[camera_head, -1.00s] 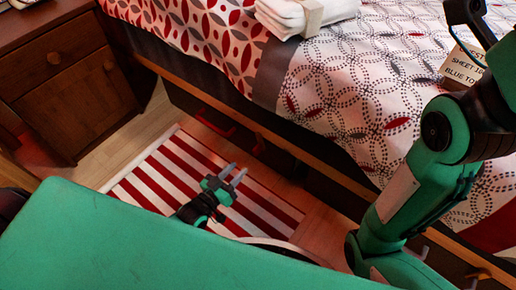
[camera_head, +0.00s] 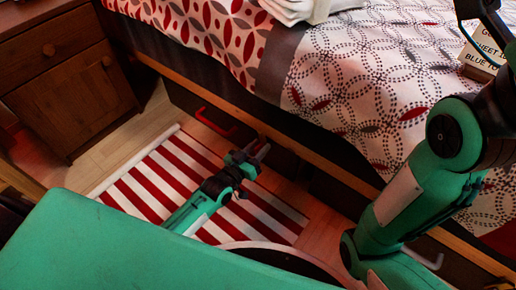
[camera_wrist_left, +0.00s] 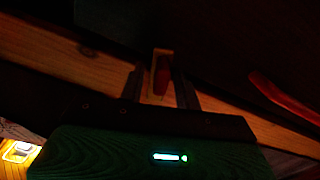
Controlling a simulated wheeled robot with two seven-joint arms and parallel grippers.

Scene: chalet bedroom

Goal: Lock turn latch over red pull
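A red pull (camera_head: 215,122) sits on the dark drawer front under the bed; it also shows at the right of the dark left wrist view (camera_wrist_left: 284,98). The turn latch (camera_wrist_left: 162,74), a small reddish-brown piece on a pale wooden block, shows between my left fingers in the wrist view. My left gripper (camera_head: 259,151) is at the drawer front, to the right of the pull in the head view, with its fingers apart on either side of the latch. Contact with the latch cannot be told. In the head view the gripper hides the latch. My right gripper is not in view.
The bed's wooden rail (camera_head: 296,142) runs just above the drawer. A red-and-white striped rug (camera_head: 150,184) lies on the floor below. A wooden nightstand (camera_head: 72,92) stands at the left. Folded white towels (camera_head: 290,8) lie on the bed.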

